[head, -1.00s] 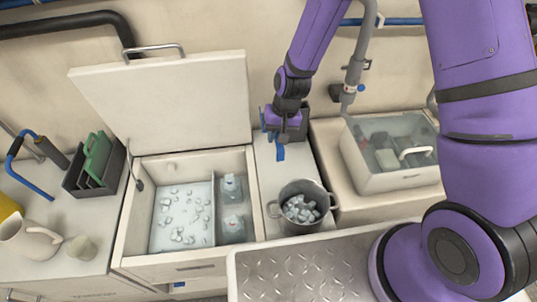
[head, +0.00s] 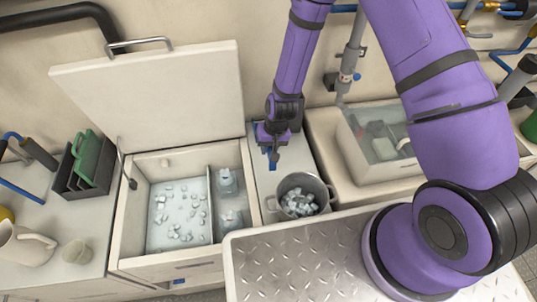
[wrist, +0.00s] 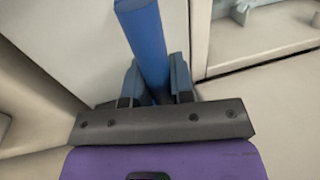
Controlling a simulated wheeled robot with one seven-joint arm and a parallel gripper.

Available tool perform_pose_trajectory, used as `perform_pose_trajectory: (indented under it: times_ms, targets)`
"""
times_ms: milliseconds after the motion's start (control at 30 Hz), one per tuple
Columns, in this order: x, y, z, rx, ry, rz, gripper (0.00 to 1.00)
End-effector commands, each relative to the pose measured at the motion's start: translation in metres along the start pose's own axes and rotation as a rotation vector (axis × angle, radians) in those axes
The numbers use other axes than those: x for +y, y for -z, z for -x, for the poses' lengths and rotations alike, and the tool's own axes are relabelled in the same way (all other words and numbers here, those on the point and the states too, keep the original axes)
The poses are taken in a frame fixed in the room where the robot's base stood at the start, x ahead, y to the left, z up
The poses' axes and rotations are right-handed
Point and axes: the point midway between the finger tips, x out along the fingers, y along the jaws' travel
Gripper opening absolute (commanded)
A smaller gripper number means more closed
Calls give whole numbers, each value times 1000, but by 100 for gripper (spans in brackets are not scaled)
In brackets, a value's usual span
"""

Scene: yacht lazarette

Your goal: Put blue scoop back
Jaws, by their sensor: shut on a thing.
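My gripper (head: 271,146) is shut on the blue scoop (head: 273,163), above the narrow counter between the open ice chest and the sink. In the wrist view a blue bar of the scoop (wrist: 143,40) stands between the two fingers and runs away past their tips. The scoop's bowl cannot be made out in either view. A grey metal bucket (head: 318,187) with ice cubes in it stands on the counter, in front and to the right of the gripper. The open ice chest (head: 131,224) holds loose ice cubes.
The chest's raised lid (head: 150,95) leans at the back left. A dark rack (head: 75,178) with a green board stands further left, near a cream jug (head: 25,247). A clear-lidded sink box (head: 365,135) is at right. A ridged metal top (head: 300,265) lies in front.

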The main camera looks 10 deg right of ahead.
Motion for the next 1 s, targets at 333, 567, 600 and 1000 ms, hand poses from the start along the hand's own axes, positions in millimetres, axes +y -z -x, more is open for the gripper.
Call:
perform_pose_trajectory:
  times_ms: [333, 567, 600, 1000]
  targets:
    - [7, -1, -34, -2, 0, -2, 1]
    - [8, 0, -42, 1, 0, 0, 1]
    - [8, 0, -42, 1, 0, 0, 1]
    - [9, 0, -44, 0, 0, -1, 48]
